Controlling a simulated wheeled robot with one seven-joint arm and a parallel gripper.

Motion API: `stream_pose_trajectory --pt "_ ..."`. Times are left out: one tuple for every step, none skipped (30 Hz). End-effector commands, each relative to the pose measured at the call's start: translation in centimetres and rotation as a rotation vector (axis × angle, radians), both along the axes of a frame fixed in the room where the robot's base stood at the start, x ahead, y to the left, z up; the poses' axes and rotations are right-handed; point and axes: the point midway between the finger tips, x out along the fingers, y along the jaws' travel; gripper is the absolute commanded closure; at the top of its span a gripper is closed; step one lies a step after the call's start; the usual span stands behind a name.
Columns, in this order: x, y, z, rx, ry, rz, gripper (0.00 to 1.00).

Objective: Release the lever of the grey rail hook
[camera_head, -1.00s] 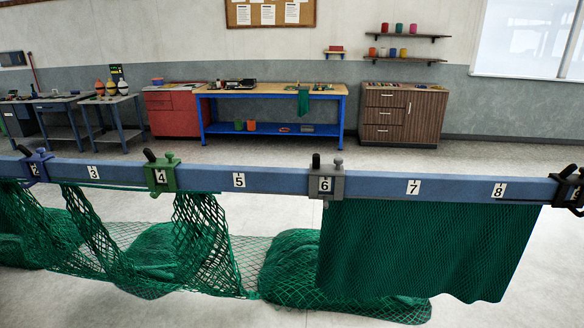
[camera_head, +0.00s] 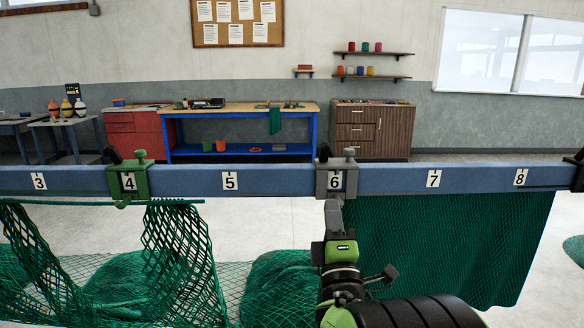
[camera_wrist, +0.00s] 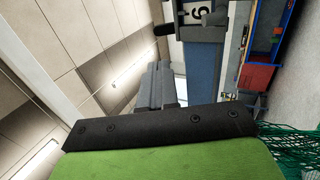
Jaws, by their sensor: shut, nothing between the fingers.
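The grey rail hook (camera_head: 335,180) is clamped over the blue rail at the label 6. Its black lever (camera_head: 324,152) stands upright at the top left, beside a grey knob (camera_head: 349,153). In the wrist view, the turned picture shows the hook (camera_wrist: 205,34) and its dark lever (camera_wrist: 168,29) near the top. My gripper (camera_head: 333,206) is shut and empty, pointing up just below the hook, in front of the net. Its grey fingers also show in the wrist view (camera_wrist: 163,85), below the lever in the picture and apart from it.
The blue rail (camera_head: 275,181) crosses the whole view. A green hook (camera_head: 128,181) sits at label 4 and a black hook (camera_head: 578,172) at the right end. Green net (camera_head: 450,245) hangs right of the grey hook. A workbench (camera_head: 240,112) and cabinets stand behind.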

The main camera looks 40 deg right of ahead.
Motion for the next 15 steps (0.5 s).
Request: stream_pose_trajectory --pt "0.0 0.0 0.1 -0.003 -0.001 -0.001 1.0" --pt "0.0 0.0 0.1 -0.002 -0.001 0.0 1.0" --pt "0.0 0.0 0.2 -0.001 -0.001 0.0 1.0" --pt "0.0 0.0 0.2 -0.001 -0.001 0.0 1.0" --pt "0.0 0.0 0.2 0.0 -0.001 0.0 1.0" --pt "0.0 0.0 0.2 0.001 0.0 0.0 1.0" --pt "0.0 0.0 0.2 0.001 -0.001 0.001 1.0" --pt "0.1 -0.1 0.3 0.001 -0.001 0.001 1.0" --pt "0.3 -0.2 0.4 0.001 0.0 0.0 1.0" --pt "0.5 -0.3 0.6 0.002 0.001 0.0 1.0" --pt "0.8 -0.5 0.9 0.002 0.001 0.0 1.0" --pt "1.3 -0.9 1.3 0.002 0.001 0.0 1.0" --pt "1.8 -1.2 1.6 0.002 0.002 0.0 1.0" --pt "2.2 -1.5 2.0 0.002 0.002 0.0 1.0" --pt "2.9 -1.9 2.5 0.003 0.001 0.001 1.0"
